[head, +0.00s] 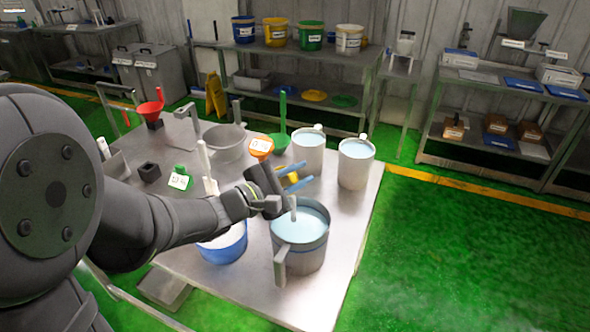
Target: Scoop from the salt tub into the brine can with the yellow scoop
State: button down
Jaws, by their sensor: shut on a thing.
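The scoop's bowl and contents cannot be made out. A blue tub with white contents, which looks like the salt tub (232,248), stands at the near edge, partly hidden by my arm. A grey can of pale blue liquid, probably the brine can (303,258), stands to its right, below and nearer than my gripper; a pale upright piece shows at its rim.
Two white jugs (308,160) (356,172) of bluish liquid stand behind the gripper. The table's right edge strip is clear.

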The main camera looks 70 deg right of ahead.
jog(key=shift+s+a+f+m, duration=1.45)
jog(key=shift+s+f+m, duration=1)
jog(key=shift+f+m, duration=1)
jog(key=w+d+r+n, duration=0.4)
jog(key=w+n, duration=0.2)
jog(key=n, duration=0.2)
jog(key=w+d+r+n, duration=0.3)
jog(key=w+r+n, duration=0.1)
jog(key=w+n, duration=0.3)
jog(key=shift+w+d+r+n, duration=0.3)
jog(key=shift+d+r+n, duration=0.1)
jog(key=shift+n, duration=0.05)
jog(key=shift+w, duration=0.1)
